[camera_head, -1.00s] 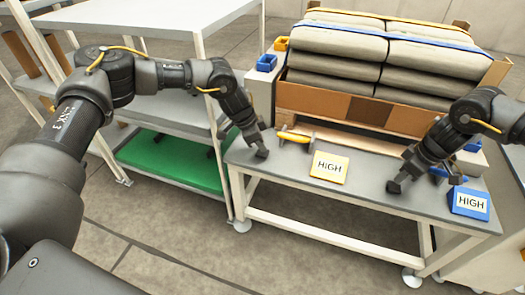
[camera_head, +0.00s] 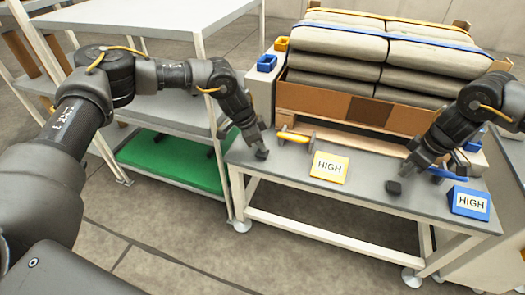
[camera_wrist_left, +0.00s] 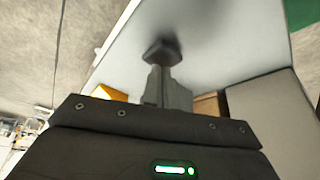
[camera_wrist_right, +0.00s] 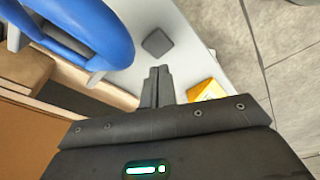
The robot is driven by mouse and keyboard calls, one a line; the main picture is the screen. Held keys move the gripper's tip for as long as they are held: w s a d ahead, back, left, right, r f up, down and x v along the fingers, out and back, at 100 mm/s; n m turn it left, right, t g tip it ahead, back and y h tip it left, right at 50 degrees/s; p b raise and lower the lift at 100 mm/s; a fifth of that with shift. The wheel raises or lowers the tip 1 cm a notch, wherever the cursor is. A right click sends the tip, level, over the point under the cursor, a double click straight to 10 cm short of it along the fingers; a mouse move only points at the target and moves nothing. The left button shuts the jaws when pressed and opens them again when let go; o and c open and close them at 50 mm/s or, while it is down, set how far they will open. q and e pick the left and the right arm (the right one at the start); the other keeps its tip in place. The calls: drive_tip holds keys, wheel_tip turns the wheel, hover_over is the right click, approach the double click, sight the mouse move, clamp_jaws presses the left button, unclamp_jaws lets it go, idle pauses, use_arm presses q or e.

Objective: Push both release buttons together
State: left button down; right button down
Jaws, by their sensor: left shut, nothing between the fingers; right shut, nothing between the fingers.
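A dark grey button block (camera_head: 262,155) sits at the left end of the grey worktable. My left gripper (camera_head: 258,145) is shut and empty right at it; in the left wrist view the fingertips (camera_wrist_left: 166,72) overlap the dark block (camera_wrist_left: 162,48), and I cannot tell whether they touch. A second dark block (camera_head: 394,187) sits on the table's right part. My right gripper (camera_head: 406,170) is shut and empty, above and to the right of it. In the right wrist view the fingertips (camera_wrist_right: 158,72) are apart from the block (camera_wrist_right: 157,42), with tabletop between.
A yellow HIGH sign (camera_head: 330,167) stands between the blocks and a blue HIGH sign (camera_head: 469,202) at the right end. A yellow handle (camera_head: 293,137) and a blue handle (camera_wrist_right: 95,30) lie close to the grippers. Stacked grey sacks (camera_head: 335,42) stand behind; a shelf rack is left.

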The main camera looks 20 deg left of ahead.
drive_tip(key=shift+v, duration=1)
drive_tip(key=shift+w+a, duration=0.1)
drive_tip(key=shift+a, duration=0.05)
